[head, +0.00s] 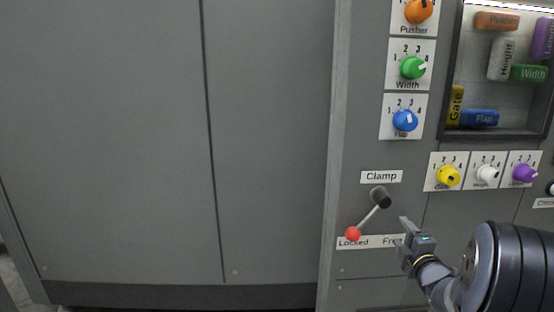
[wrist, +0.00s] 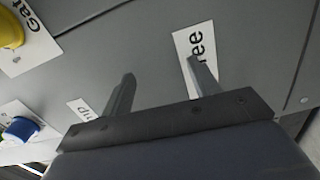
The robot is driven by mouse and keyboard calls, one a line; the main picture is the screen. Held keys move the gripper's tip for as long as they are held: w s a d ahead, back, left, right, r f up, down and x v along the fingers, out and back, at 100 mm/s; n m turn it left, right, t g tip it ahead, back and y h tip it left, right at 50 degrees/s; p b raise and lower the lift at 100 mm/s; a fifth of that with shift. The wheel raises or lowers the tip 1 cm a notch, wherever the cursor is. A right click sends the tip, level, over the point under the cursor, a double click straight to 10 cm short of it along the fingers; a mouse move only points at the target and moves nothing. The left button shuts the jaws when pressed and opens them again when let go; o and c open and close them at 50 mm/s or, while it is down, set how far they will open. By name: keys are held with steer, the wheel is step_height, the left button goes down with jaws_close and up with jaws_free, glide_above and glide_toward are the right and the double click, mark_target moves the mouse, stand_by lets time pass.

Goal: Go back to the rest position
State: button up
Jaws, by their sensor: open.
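My gripper (head: 402,231) is at the lower right in the head view, just right of the clamp lever, in front of the "Free" label. Its two fingers also show in the wrist view (wrist: 160,80), spread apart with nothing between them. The clamp lever (head: 375,214) has a red ball end that points down and left to the "Locked" label. The gripper and the lever appear apart. Part of the "Free" label (wrist: 204,48) is hidden behind a finger in the wrist view.
Orange, green and blue knobs (head: 404,121) run up the panel above the lever. Yellow (head: 449,176), white and purple knobs sit to the right. A recessed window (head: 447,132) holds several coloured labelled blocks. Large plain grey doors (head: 110,140) fill the left.

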steer(key=s+p, duration=0.1)
steer(key=s, duration=0.7)
steer(key=shift+s+r, duration=0.15)
steer(key=shift+s, duration=0.25)
